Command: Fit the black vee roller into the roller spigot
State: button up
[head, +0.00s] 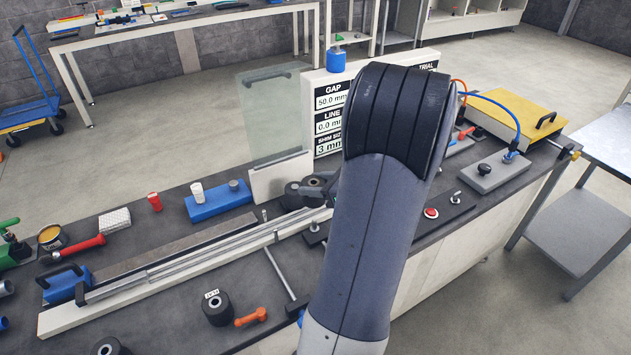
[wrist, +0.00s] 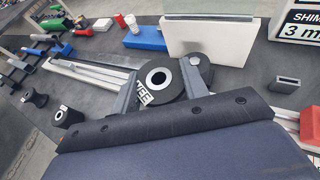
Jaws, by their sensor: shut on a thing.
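The black vee roller (wrist: 177,92), with a white ring round its dark bore and a "VEE" label, sits between my gripper's fingers (wrist: 160,80) in the wrist view. The gripper is shut on it. In the head view my gripper (head: 318,187) is mostly hidden behind my arm, near the white panel's foot and the inner end of the rail. A dark round part with a grey centre (wrist: 198,70) is close beside the right finger. I cannot single out the roller spigot; the held roller and my arm may cover it.
The long rail (head: 190,275) runs along the bench. A "FLAT" roller (head: 216,308) and an orange handle (head: 251,317) lie in front of it. A blue block (head: 218,203) and an upright white panel (head: 281,177) with a clear sheet (head: 272,115) stand behind. A red button (head: 431,213) is at right.

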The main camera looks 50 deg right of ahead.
jog(key=shift+s, duration=0.1)
dwell(0.3)
jog(key=b, duration=0.4)
send_over(316, 220)
jog(key=shift+f, duration=2.95)
jog(key=shift+f+b, duration=1.9)
jog(key=shift+f, duration=0.45)
jog(key=o, duration=1.2)
jog(key=shift+s, duration=0.1)
jog(key=v, duration=1)
jog(key=shift+s+d+r, duration=0.1)
jog(key=shift+s+r, duration=0.15)
jog(key=shift+s, duration=0.05)
